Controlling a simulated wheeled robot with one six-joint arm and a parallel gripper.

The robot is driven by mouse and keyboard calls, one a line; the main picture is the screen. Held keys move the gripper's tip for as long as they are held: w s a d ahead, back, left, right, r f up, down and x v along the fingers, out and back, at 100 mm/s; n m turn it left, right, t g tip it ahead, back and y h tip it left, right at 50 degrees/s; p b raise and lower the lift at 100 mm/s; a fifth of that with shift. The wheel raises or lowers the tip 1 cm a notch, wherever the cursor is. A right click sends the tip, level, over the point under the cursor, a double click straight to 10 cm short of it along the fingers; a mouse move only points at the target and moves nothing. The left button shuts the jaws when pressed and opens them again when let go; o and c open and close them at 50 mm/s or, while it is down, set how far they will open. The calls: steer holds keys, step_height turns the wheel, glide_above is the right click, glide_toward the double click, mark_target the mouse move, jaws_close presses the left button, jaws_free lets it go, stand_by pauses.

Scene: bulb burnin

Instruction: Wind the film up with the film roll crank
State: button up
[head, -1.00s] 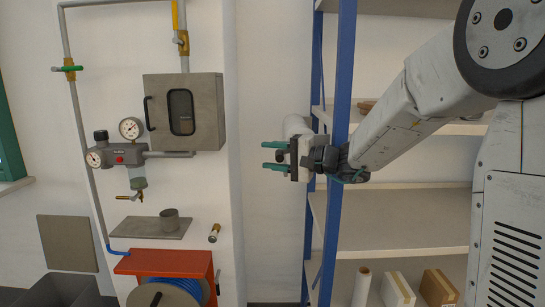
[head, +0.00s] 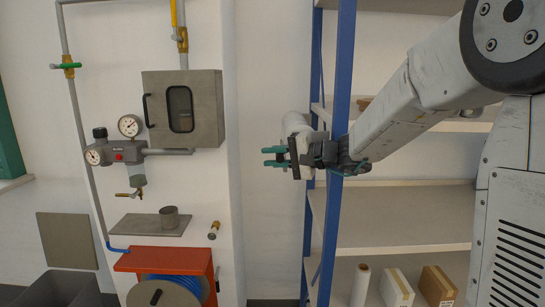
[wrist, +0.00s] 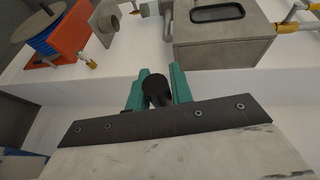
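I cannot pick out a film or a crank marked as such. A round reel (head: 160,294) with a dark handle-like part on its face is wound with blue hose in a red frame (head: 170,261), low on the left. It also shows in the wrist view (wrist: 37,26). A white roll (head: 361,285) stands on the low shelf. My gripper (head: 268,156) is in the air left of the blue shelf post, above and right of the reel. Its two teal fingers are apart. In the wrist view a black round piece (wrist: 157,90) lies between them; I cannot tell whether it is my own part.
A grey wall box (head: 205,105), gauges (head: 130,126) and pipes are on the left wall. The blue shelf post (head: 341,80) stands close beside my gripper. Boxes (head: 437,286) stand low right.

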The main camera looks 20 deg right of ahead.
steer(key=shift+o, duration=1.4)
steer(key=v, duration=0.7)
steer(key=shift+s+d, duration=0.25)
steer(key=shift+d, duration=0.1)
